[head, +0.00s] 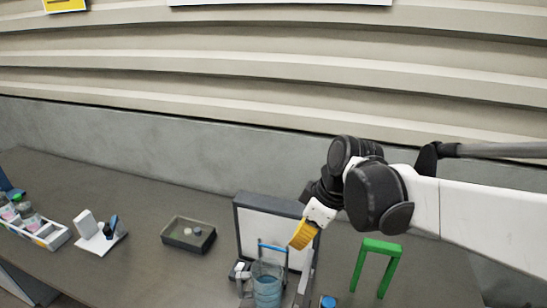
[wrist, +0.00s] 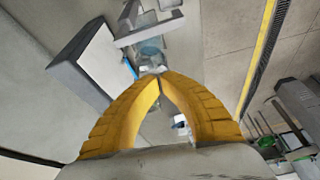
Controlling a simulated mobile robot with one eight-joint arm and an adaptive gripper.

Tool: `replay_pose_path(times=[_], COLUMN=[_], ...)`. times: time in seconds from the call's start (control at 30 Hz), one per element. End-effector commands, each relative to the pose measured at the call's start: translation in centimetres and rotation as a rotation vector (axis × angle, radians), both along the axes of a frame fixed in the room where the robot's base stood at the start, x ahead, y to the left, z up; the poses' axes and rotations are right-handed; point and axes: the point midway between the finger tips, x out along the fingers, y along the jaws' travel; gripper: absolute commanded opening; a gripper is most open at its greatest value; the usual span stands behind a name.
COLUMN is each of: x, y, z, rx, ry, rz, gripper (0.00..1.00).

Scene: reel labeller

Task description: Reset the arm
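My arm reaches in from the right of the head view, and my gripper (head: 303,238) hangs at its end with yellow fingers pointing down and left. It is in front of the upright white panel with a dark frame (head: 252,228), and above the blue-tinted clear container (head: 267,288). In the wrist view, the two yellow fingertips of my gripper (wrist: 161,76) meet, and nothing shows held between them. The panel (wrist: 108,66) also shows there, left of the fingers. The container is partly beyond the fingertips in that view.
A green frame (head: 378,250) stands to the right of the panel. A dark shallow tray (head: 176,242), a white stand (head: 88,236) and a white bin rack (head: 52,238) are on the grey bench to the left. The bench between them is clear. A ribbed wall is behind.

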Motion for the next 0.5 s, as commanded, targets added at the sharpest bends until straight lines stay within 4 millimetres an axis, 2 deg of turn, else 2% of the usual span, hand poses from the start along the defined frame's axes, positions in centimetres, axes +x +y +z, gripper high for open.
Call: replay_pose_path(times=[0.17,0.4,0.5], x=[-2.5,-7.7,-9.3], y=[-2.5,-7.8,-9.4], z=[-3.8,-11.3,-13.8], rx=[-0.012,0.038,0.080], ry=[-0.030,-0.138,-0.184], rz=[-0.225,-0.739,-0.900], gripper=[0.00,0.00,0.00])
